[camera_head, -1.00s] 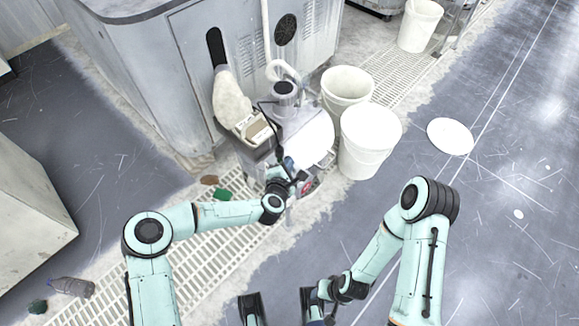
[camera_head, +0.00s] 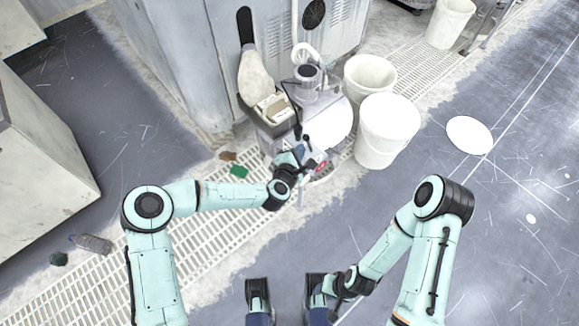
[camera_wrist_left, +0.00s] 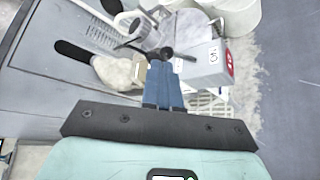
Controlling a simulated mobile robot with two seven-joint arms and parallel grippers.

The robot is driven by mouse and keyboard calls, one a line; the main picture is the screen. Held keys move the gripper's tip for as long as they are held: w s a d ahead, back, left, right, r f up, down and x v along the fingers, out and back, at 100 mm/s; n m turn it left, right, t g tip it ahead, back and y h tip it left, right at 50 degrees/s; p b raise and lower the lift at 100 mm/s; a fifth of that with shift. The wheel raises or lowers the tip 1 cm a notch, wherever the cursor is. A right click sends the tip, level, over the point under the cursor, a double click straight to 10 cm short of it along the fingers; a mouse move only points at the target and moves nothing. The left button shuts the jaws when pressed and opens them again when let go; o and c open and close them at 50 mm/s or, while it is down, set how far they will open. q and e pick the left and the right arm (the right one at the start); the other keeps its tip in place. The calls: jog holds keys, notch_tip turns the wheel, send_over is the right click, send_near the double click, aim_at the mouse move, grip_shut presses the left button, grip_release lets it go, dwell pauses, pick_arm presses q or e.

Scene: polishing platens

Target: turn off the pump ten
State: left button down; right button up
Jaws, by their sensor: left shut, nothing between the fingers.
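The pump (camera_head: 330,122) is a grey-white machine beside the tall grey cabinet. In the left wrist view its box, labelled 10 (camera_wrist_left: 205,66), carries a red button (camera_wrist_left: 229,65). The red button (camera_head: 322,167) also shows in the head view, just right of my left gripper. My left gripper (camera_head: 299,152) is over the pump's near side. Its blue fingers (camera_wrist_left: 162,75) are together and empty, left of the label and red button. I cannot tell whether they touch the pump.
A cabinet (camera_head: 190,70) stands behind the pump. White buckets (camera_head: 387,135) stand close on its right. A floor grate (camera_head: 215,215) runs below my left forearm. A white disc (camera_head: 470,135) lies at right; the grey floor at lower right is mostly clear.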

pick_arm(q)
jog(key=v, duration=0.6)
jog(key=shift+a+r+p, duration=0.35)
jog(key=shift+a, duration=0.05)
